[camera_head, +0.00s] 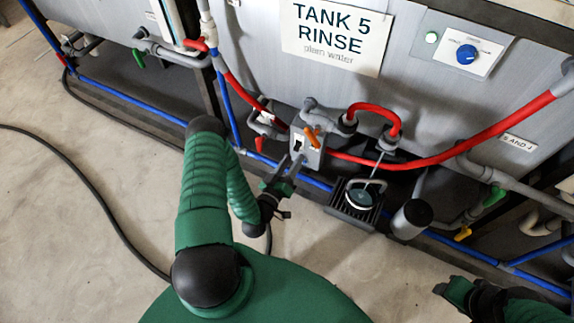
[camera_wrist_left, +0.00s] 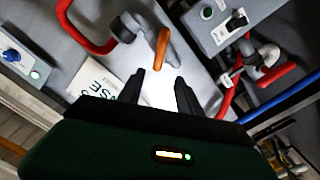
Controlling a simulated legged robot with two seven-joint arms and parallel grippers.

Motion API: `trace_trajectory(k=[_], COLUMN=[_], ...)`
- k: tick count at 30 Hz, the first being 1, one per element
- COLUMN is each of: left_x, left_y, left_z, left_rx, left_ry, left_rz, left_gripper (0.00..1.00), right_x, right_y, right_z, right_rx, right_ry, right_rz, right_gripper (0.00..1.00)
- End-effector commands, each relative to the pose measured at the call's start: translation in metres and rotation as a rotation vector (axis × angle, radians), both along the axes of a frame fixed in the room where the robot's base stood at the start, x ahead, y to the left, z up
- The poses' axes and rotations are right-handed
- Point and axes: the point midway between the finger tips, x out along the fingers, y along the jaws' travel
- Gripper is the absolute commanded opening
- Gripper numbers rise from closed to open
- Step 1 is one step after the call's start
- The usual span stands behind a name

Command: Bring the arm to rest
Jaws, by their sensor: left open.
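My left arm is green and black and reaches forward from the lower left in the head view. Its gripper (camera_head: 290,166) is open and empty, just in front of a small grey box with a black switch (camera_head: 301,146). In the left wrist view the two dark fingers (camera_wrist_left: 162,88) stand apart with nothing between them. An orange lever (camera_head: 312,136) is close beyond the fingertips; it also shows in the wrist view (camera_wrist_left: 161,48). My right gripper (camera_head: 449,291) shows partly at the lower right, and its jaw opening is unclear.
The tank (camera_head: 250,70) carries a "TANK 5 RINSE" sign (camera_head: 336,36) and a blue knob panel (camera_head: 467,54). Red hoses (camera_head: 450,158) and blue pipes (camera_head: 140,104) run along its front. A dark grate (camera_head: 352,212) and a black-topped cylinder (camera_head: 411,218) stand low. Floor (camera_head: 75,230) at left is clear except a black cable.

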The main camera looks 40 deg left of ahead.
Motion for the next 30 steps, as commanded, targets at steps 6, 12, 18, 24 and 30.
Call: trace_trajectory(k=[6,12,18,24,30], left_x=[-0.034,-0.038,-0.037,-0.023,0.033], left_y=[-0.008,-0.009,-0.009,-0.013,-0.039], left_z=[0.0,0.0,-0.001,0.0,0.006], left_rx=[-0.001,0.0,0.0,0.034,0.255], left_ry=[0.001,-0.001,-0.001,0.053,0.428], left_rz=[0.0,0.001,0.001,-0.055,-0.326], left_gripper=[0.42,0.42,0.42,0.42,0.42], right_x=[0.0,0.0,0.0,0.0,0.0], right_y=[0.0,0.0,0.0,0.0,0.0], right_z=[0.009,0.009,0.009,0.009,0.009], right_rx=[0.0,0.0,0.0,0.0,0.0], right_ry=[0.0,0.0,0.0,0.0,0.0], right_rz=[0.0,0.0,0.0,0.0,0.0], right_gripper=[0.48,0.48,0.48,0.48,0.48])
